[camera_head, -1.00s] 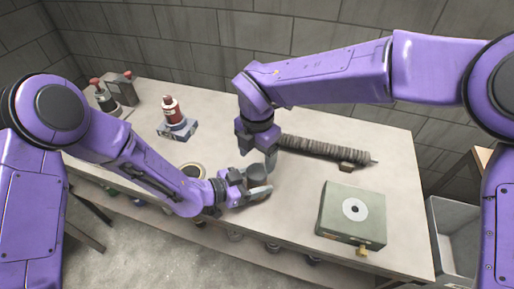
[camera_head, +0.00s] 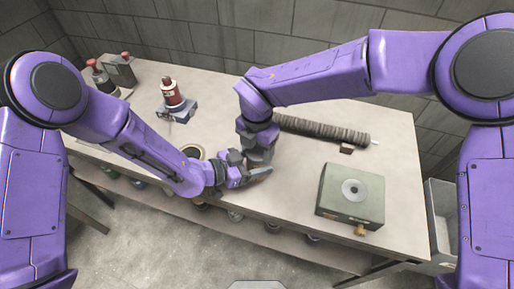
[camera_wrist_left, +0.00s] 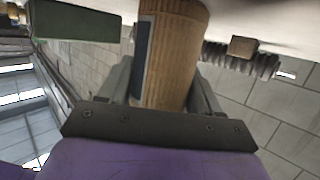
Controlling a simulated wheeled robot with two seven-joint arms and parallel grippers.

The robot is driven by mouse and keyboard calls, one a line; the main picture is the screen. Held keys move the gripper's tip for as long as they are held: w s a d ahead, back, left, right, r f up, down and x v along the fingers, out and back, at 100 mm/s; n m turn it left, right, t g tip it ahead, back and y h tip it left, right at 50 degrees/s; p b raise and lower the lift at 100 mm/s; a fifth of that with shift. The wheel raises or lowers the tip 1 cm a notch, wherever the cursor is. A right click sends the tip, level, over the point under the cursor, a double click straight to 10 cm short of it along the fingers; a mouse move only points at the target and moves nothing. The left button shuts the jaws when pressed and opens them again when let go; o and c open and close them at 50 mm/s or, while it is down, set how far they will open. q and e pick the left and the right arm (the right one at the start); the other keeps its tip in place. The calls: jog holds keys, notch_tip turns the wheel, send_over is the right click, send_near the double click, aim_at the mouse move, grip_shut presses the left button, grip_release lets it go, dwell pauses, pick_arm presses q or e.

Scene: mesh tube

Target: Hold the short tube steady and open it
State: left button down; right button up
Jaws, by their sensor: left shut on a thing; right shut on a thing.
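The short tube (camera_wrist_left: 172,50) is a brown, fine-ribbed cylinder with a dark rectangular patch on its side in the left wrist view. My left gripper (camera_wrist_left: 163,85) is shut on it, with one grey finger on each side. In the head view my left gripper (camera_head: 252,172) reaches in from the left, low over the table. My right gripper (camera_head: 259,155) points down from above at the same spot and is shut on the tube's upper end. The right fingers hide the tube in the head view, so its top cannot be seen.
A long ribbed grey hose (camera_head: 322,131) lies behind on the right. A green box (camera_head: 338,197) with a round disc and brass fitting stands at the front right. A red bottle (camera_head: 171,93) on a blue stand is at the back left. A ring-shaped item (camera_head: 193,151) lies behind my left arm.

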jog(key=shift+n, duration=1.1)
jog(key=o, duration=1.2)
jog(key=shift+r, duration=2.45)
jog(key=shift+c, duration=0.3)
notch_tip(320, 180, up, 3)
jog(key=m, duration=0.2)
jog(key=shift+m, duration=0.4)
jog(key=shift+s+f, duration=0.1)
notch_tip(320, 180, down, 8)
jog(key=shift+r, duration=0.15)
